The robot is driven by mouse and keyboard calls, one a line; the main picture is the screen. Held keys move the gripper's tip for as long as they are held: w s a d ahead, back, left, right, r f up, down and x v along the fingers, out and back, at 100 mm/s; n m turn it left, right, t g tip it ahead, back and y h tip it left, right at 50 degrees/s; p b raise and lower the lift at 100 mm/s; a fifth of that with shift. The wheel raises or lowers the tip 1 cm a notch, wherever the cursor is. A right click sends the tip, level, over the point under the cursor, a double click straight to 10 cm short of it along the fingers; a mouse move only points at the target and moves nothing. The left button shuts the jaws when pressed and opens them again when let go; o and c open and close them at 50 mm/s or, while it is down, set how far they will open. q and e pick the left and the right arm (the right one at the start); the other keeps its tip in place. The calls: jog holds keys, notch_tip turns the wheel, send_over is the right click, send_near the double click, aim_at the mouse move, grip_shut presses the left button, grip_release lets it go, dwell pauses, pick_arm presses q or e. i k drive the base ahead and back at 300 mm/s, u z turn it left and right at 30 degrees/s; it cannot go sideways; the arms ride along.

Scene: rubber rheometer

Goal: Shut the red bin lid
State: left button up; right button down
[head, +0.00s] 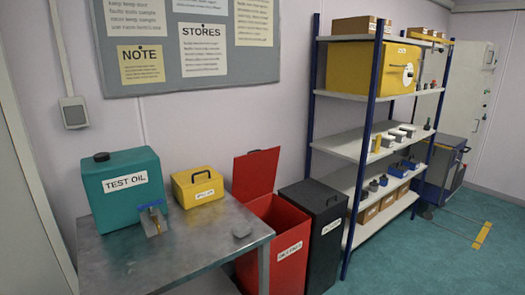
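The red bin (281,252) stands on the floor between the metal table and a black bin. Its red lid (255,173) is open and stands up at the back, near the wall. A white label is on the bin's front, too small to read. Part of the bin's left side is hidden by the table corner. Neither of my grippers shows in the head view.

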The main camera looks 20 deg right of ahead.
aim_at(254, 177)
jog(key=z, duration=0.7)
jog(key=i, duration=1.3)
jog(key=u, duration=0.1)
